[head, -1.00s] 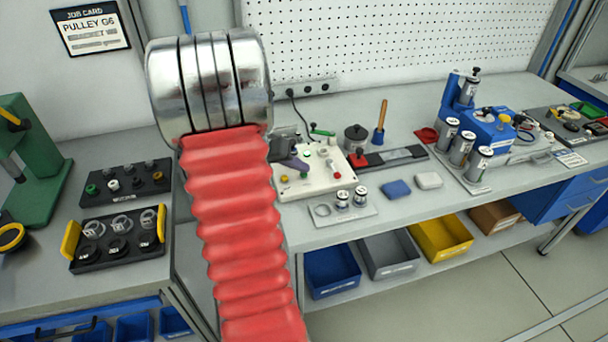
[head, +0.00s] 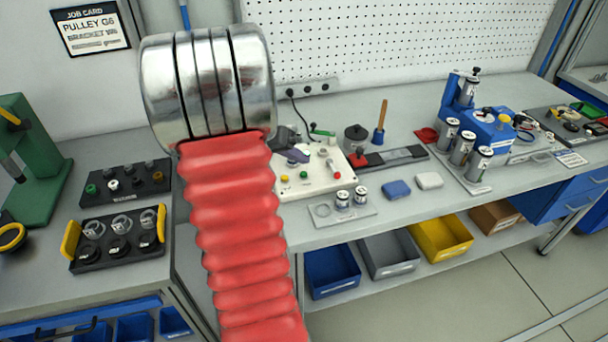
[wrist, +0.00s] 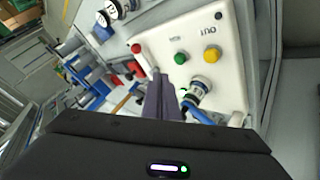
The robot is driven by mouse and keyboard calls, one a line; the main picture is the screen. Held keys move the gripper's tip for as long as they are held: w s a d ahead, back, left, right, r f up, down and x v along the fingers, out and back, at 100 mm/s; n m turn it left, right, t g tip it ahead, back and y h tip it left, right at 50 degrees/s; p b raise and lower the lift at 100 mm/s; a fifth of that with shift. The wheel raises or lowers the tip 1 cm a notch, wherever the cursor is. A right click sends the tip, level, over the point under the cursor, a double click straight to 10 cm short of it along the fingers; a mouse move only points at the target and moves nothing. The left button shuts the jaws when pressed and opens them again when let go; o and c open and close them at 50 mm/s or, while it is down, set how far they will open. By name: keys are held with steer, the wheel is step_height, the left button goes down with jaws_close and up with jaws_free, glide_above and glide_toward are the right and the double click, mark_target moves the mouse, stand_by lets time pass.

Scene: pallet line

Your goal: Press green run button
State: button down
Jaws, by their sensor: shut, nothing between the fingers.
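The white control box (head: 318,180) stands on the bench, partly behind my arm in the head view. Its green button (head: 303,174) sits on the face between a yellow button (head: 284,178) and a red one (head: 337,175). In the wrist view the green button (wrist: 180,58) lies beyond and slightly right of my fingertips, beside the yellow button (wrist: 211,54). My gripper (wrist: 160,78) is shut and empty, its grey-purple fingers over the box face. It also shows above the box in the head view (head: 297,156). A gap shows in the picture between fingertips and green button; the height between them is unclear.
A blue-and-white cylindrical part (wrist: 200,92) stands close right of my fingers. A red-handled black fixture (head: 385,157) stands to the right.

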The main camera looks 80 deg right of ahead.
step_height(320, 180, up, 3)
steer(key=shift+f, duration=0.1)
stand_by(0.3)
stand_by(0.6)
